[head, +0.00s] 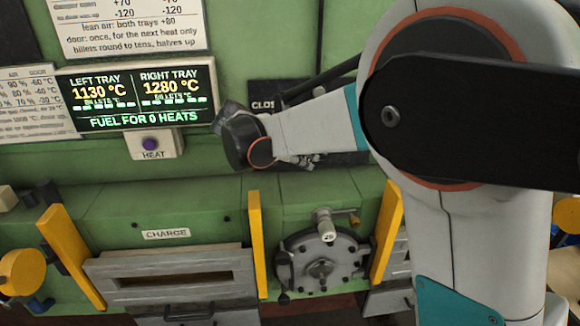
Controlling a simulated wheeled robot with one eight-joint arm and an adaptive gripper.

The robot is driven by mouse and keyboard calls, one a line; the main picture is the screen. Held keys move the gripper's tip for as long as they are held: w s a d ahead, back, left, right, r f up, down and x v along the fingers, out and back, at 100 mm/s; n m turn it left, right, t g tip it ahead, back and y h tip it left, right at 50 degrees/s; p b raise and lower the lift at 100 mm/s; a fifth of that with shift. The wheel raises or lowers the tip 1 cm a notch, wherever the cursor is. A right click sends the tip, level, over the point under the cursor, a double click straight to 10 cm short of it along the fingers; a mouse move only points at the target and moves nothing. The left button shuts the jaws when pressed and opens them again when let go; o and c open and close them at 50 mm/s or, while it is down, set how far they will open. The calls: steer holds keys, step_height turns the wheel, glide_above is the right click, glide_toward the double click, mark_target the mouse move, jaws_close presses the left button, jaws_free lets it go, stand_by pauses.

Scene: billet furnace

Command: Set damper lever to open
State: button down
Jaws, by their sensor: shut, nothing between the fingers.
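A black plate with a label that starts "CLOS" (264,105) is on the green wall right of the display. The rest of the label is covered. A dark rod (322,80) slants up to the right from beside the label and passes behind my arm. It may be the damper lever, but I cannot tell for sure. My gripper (303,160) is at the wall, mostly hidden behind my wrist and forearm, just below and right of the label. It looks shut with nothing held. Whether it touches the lever is hidden.
The display (138,95) reads left tray 1130 °C, right tray 1280 °C, fuel for 0 heats. A purple HEAT button (150,144) is below it. The CHARGE door (170,278), yellow bars (257,245) and a round hatch (322,262) are lower. My arm blocks the right side.

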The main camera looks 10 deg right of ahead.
steer(key=d+n+h+b, duration=0.1)
steer(key=d+h+b, duration=0.4)
steer(key=d, duration=0.5)
steer(key=shift+s+r+t, duration=0.15)
steer(key=shift+r+t, duration=0.25)
steer(key=shift+r, duration=0.05)
steer(key=shift+f, duration=0.1)
